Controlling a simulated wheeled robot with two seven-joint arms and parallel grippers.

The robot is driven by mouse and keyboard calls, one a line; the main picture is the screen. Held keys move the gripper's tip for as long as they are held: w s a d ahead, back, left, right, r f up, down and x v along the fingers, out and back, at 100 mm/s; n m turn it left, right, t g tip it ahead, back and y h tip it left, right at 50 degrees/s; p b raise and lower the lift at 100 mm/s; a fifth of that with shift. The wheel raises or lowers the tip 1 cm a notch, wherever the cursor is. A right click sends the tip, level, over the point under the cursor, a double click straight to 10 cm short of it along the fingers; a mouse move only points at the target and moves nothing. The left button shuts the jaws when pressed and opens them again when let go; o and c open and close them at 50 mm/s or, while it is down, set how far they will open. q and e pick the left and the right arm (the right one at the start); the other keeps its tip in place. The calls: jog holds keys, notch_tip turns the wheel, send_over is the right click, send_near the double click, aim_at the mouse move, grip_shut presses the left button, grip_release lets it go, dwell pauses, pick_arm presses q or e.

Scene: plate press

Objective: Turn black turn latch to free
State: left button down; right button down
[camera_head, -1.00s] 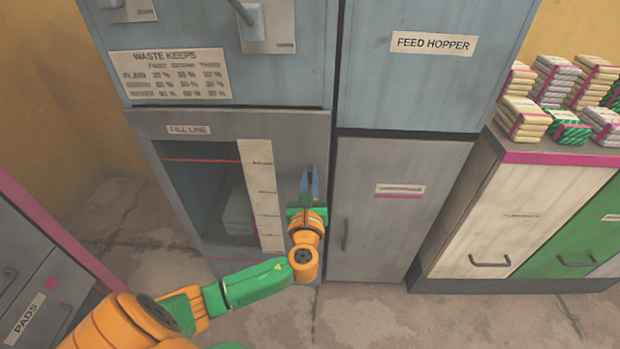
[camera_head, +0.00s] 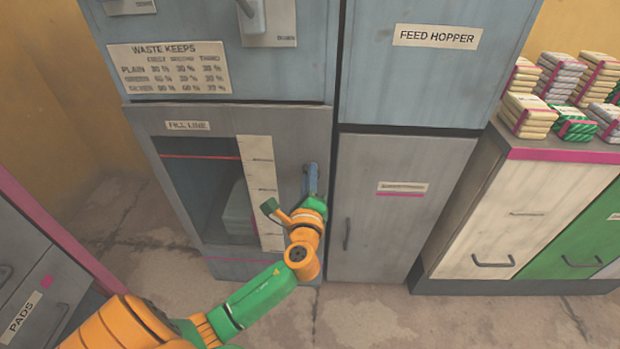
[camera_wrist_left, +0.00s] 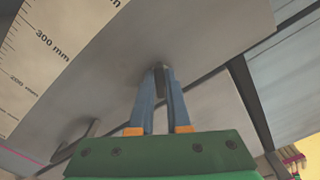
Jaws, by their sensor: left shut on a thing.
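My left gripper (camera_head: 311,172) is at the right side of the grey panel (camera_head: 285,150) of the lower cabinet, beside the scale strip. In the left wrist view its two blue fingers (camera_wrist_left: 160,72) are shut on a small dark piece, the black turn latch (camera_wrist_left: 159,80), close against the panel. The fingers hide most of the latch, so its exact angle cannot be told. In the head view the latch is hidden behind the fingers. My right gripper is in neither view.
A white scale strip (camera_head: 261,190) and an open window with a red fill line (camera_head: 200,156) lie left of the gripper. A grey door with a handle (camera_head: 346,234) stands close on the right. A handle also shows in the left wrist view (camera_wrist_left: 72,138).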

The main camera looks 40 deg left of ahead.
pick_arm(q)
jog(key=n+b, duration=0.2)
jog(key=n, duration=0.4)
jog(key=shift+f, duration=0.15)
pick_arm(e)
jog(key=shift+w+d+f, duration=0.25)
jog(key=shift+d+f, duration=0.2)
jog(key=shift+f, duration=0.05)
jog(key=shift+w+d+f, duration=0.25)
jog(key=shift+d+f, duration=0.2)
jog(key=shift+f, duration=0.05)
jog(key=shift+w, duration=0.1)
pick_arm(q)
jog(key=shift+n, duration=0.3)
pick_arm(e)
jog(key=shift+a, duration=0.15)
pick_arm(q)
jog(key=c, duration=0.9)
grip_release()
